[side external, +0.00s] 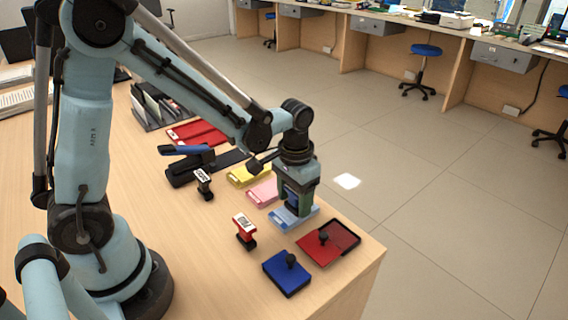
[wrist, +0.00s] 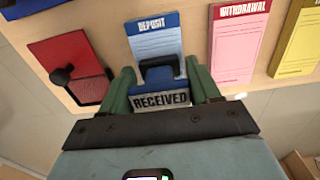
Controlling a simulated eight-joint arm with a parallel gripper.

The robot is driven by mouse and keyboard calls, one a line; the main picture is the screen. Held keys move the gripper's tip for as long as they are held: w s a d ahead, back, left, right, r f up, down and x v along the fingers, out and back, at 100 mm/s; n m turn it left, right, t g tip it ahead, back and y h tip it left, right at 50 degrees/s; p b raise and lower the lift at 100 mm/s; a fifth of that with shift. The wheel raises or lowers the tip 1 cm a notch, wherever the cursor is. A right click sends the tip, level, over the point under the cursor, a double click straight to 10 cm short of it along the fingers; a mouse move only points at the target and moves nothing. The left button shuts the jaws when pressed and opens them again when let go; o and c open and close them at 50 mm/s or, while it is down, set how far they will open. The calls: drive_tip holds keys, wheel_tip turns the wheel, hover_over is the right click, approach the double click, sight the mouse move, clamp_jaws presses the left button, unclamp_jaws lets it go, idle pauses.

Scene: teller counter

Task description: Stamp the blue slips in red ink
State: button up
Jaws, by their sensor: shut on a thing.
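My gripper (side external: 296,207) is shut on a blue stamp (wrist: 160,77) with a "RECEIVED" label. In the wrist view the green fingers (wrist: 160,92) grip it from both sides. The stamp is over the near part of the blue slip pad (wrist: 154,42), headed "DEPOSIT"; the pad also shows below my gripper in the side view (side external: 284,219). I cannot tell whether the stamp touches the paper. The red ink pad (wrist: 89,90) is open, its red lid (wrist: 50,52) with a black knob lying partly over it; the lid also shows in the side view (side external: 318,252).
A closed blue ink pad (side external: 288,274) sits near the counter's front edge. A red stamp (side external: 245,232) and a black stamp (side external: 204,184) stand left of my gripper. Pink slips (side external: 262,192) and yellow slips (side external: 249,174) lie beyond the blue ones. The counter edge is close on the right.

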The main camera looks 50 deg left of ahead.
drive_tip(key=shift+r, duration=3)
